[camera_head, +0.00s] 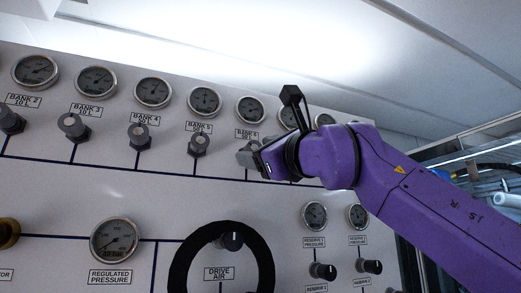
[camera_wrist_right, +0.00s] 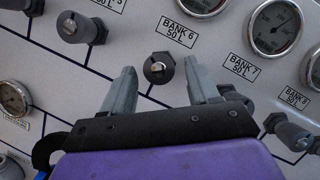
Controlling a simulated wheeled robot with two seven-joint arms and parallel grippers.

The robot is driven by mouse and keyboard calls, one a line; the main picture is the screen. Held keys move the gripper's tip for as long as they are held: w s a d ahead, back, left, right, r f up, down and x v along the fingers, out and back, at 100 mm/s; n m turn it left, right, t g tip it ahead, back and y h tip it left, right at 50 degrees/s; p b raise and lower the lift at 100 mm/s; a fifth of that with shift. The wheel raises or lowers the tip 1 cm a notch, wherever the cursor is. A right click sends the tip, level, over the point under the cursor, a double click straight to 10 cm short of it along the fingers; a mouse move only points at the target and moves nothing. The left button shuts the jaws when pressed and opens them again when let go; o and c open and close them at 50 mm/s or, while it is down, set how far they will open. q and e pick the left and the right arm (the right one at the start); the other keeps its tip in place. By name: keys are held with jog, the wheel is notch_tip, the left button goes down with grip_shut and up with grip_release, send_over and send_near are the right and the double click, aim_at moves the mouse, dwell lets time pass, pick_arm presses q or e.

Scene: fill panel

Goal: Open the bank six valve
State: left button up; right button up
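The bank six valve, a dark knob with a pale tip (camera_wrist_right: 158,68), sits just below its "BANK 6 50 L" label (camera_wrist_right: 178,32) in the right wrist view. My right gripper (camera_wrist_right: 160,66) is open, with one grey finger to each side of the knob and visible gaps between them. I cannot tell how deep the fingers reach around it. In the head view my right gripper (camera_head: 262,156) is at the panel below the bank six label (camera_head: 246,134) and gauge (camera_head: 250,110); it largely hides the valve there. My left gripper is not in view.
The bank 5 valve (camera_head: 199,145) is to the left, and the bank 7 valve (camera_wrist_right: 234,97) is close by the right finger. A large black ring (camera_head: 222,226) stands lower on the panel around the drive air label. Reserve gauges (camera_head: 315,215) are below my right arm.

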jog(key=shift+w, duration=0.1)
jog(key=b+v, duration=0.6)
jog(key=v, duration=0.4)
jog(key=shift+s, duration=0.2)
jog(key=shift+f, duration=0.1)
jog(key=shift+w+f, duration=0.1)
